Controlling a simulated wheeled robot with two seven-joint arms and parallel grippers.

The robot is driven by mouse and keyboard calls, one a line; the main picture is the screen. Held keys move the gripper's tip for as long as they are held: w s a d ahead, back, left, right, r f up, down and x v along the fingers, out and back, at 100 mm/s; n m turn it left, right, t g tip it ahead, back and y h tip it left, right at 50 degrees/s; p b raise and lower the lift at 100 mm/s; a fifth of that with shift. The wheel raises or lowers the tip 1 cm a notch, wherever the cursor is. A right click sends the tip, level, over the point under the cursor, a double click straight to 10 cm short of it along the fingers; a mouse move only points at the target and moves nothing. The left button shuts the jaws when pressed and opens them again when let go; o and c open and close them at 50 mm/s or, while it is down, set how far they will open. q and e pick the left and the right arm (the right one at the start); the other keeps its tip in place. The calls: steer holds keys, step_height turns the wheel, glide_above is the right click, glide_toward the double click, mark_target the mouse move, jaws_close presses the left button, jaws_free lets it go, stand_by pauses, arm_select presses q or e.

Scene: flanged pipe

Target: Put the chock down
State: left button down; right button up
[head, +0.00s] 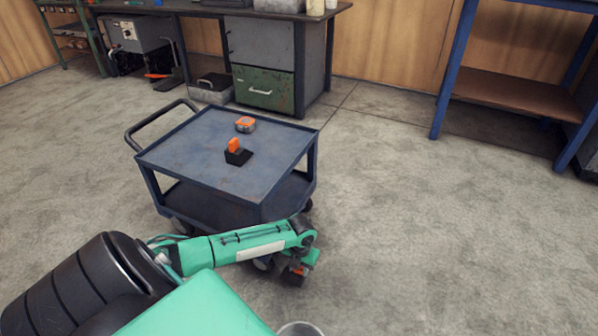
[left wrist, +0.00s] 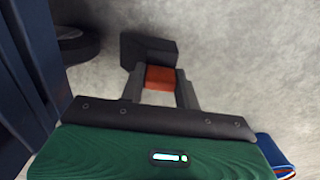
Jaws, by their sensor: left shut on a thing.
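My left gripper (head: 297,268) is low beside the front right corner of the blue cart (head: 215,150). In the left wrist view its two fingers (left wrist: 160,88) are shut on the orange grip (left wrist: 160,78) of a black chock (left wrist: 147,49). The chock is close to the concrete floor; whether it touches is not clear. A dark caster wheel (left wrist: 82,45) shows to the left of the chock, apart from it. A second black chock with an orange grip (head: 238,152) sits on the cart top. My right gripper is not in view.
An orange and grey tape measure (head: 245,124) lies on the cart top. A workbench with a green drawer (head: 264,88) stands behind. A blue-framed shelf (head: 452,70) stands at the back right. The floor (head: 430,230) right of the cart is clear.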

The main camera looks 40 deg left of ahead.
mark_target(299, 273)
arm_select(q)
step_height(299, 273, down, 4)
steer(key=shift+r+b, duration=0.2)
steer(key=shift+b, duration=0.8)
steer(key=shift+r, duration=0.1)
steer(key=c, duration=1)
jaws_free()
steer(key=shift+o, duration=0.2)
